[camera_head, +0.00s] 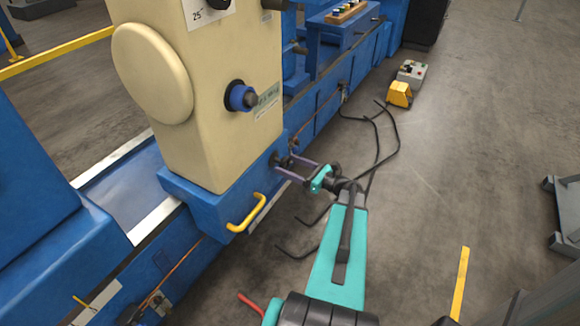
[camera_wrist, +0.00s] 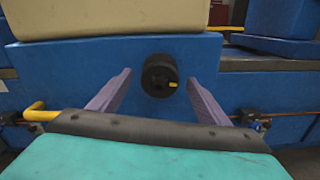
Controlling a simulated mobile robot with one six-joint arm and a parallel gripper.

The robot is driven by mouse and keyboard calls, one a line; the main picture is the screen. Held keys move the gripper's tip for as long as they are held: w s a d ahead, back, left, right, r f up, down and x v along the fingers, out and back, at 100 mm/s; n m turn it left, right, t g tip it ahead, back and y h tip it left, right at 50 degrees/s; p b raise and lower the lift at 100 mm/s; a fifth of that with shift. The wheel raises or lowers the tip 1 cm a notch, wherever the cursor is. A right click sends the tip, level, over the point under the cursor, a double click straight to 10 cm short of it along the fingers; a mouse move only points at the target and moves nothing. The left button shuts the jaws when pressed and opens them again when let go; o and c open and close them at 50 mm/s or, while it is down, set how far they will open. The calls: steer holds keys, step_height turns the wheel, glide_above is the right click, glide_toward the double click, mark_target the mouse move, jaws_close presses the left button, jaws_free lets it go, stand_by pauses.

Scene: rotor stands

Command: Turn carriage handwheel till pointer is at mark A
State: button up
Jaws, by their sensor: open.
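The carriage handwheel appears as a small black round knob (camera_wrist: 158,72) on the blue front face of the carriage (camera_wrist: 80,75) in the wrist view. A short yellow pointer (camera_wrist: 173,85) shows on its lower right, pointing right. No mark A can be read in either view. My gripper (camera_wrist: 159,77) is open, with one purple finger on each side of the knob in the picture; contact with it cannot be told. In the head view my gripper (camera_head: 287,164) reaches the blue face below the cream column, and the knob is mostly hidden by the fingers.
A yellow handle (camera_head: 246,213) sticks out left of my gripper. Black cables (camera_head: 392,130) and a yellow foot pedal (camera_head: 399,95) lie on the floor. The floor to the right is mostly clear.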

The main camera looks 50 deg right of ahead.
mark_target(287, 165)
steer(key=shift+p+v, duration=0.45)
steer(key=shift+v, duration=1.3)
steer(key=shift+r+m+p, duration=0.2)
steer(key=shift+m+p, duration=0.3)
steer(key=shift+p, duration=0.75)
steer(key=shift+m+p, duration=0.4)
steer(key=shift+p, duration=0.55)
steer(key=m+p, duration=0.6)
steer(key=p, duration=0.6)
steer(key=shift+m, duration=0.4)
steer(key=m+p, duration=0.5)
steer(key=p, duration=0.4)
steer(key=shift+m, duration=0.3)
steer(key=shift+f+m+p, duration=0.15)
steer(key=shift+m+p, duration=0.65)
steer(key=shift+p, duration=0.35)
